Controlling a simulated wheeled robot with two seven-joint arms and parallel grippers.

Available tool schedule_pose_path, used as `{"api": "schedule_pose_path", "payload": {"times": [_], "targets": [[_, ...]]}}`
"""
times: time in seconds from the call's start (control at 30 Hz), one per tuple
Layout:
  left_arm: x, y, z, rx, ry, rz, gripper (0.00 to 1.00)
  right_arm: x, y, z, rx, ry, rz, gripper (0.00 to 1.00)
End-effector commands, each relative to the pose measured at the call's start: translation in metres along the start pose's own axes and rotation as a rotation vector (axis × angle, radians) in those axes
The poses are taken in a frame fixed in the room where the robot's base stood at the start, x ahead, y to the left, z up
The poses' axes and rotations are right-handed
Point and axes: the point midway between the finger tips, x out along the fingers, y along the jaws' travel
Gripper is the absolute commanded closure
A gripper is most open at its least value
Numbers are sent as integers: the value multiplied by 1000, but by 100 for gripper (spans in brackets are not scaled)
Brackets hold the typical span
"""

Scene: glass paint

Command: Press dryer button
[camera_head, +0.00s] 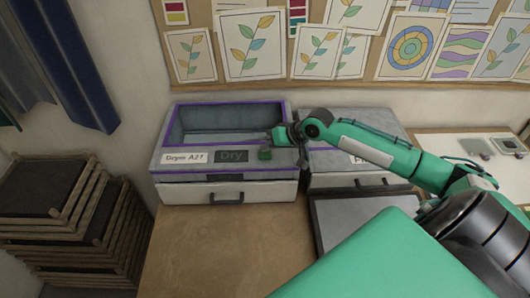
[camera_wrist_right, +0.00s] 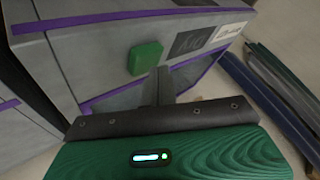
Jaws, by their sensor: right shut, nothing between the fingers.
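The dryer (camera_head: 228,188) is a grey box with purple edging, a glass-topped lid, a "Dryer A2" label and a "Dry" panel. Its green button (camera_head: 264,153) sits at the right of that panel. In the right wrist view the green button (camera_wrist_right: 145,57) shows on the grey face, just beyond and left of my right gripper (camera_wrist_right: 160,78). My right gripper (camera_head: 271,137) is shut and empty, just above and behind the button in the head view. I cannot tell if it touches the button. My left gripper is not in view.
A second grey unit (camera_head: 345,180) stands right of the dryer, partly behind my right arm. A dark flat tray (camera_head: 345,212) lies in front of it. Wooden racks (camera_head: 60,215) stand at the left. The tabletop (camera_head: 220,255) before the dryer is clear.

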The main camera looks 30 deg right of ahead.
Motion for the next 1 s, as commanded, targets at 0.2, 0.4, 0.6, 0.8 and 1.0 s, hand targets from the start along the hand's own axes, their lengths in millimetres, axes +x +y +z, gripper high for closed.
{"api": "schedule_pose_path", "payload": {"times": [0.2, 0.4, 0.6, 0.8, 1.0], "targets": [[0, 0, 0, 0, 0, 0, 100, 2, 1, 2, 0, -1, 0, 100], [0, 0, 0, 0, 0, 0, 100, 4, 3, 3, 0, -1, 0, 100], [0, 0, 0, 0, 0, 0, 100, 6, 4, 4, 1, -1, 0, 100], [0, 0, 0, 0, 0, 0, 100, 7, 5, 6, 1, -2, 0, 100], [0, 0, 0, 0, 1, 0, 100, 7, 5, 6, 1, -2, 1, 100]]}}
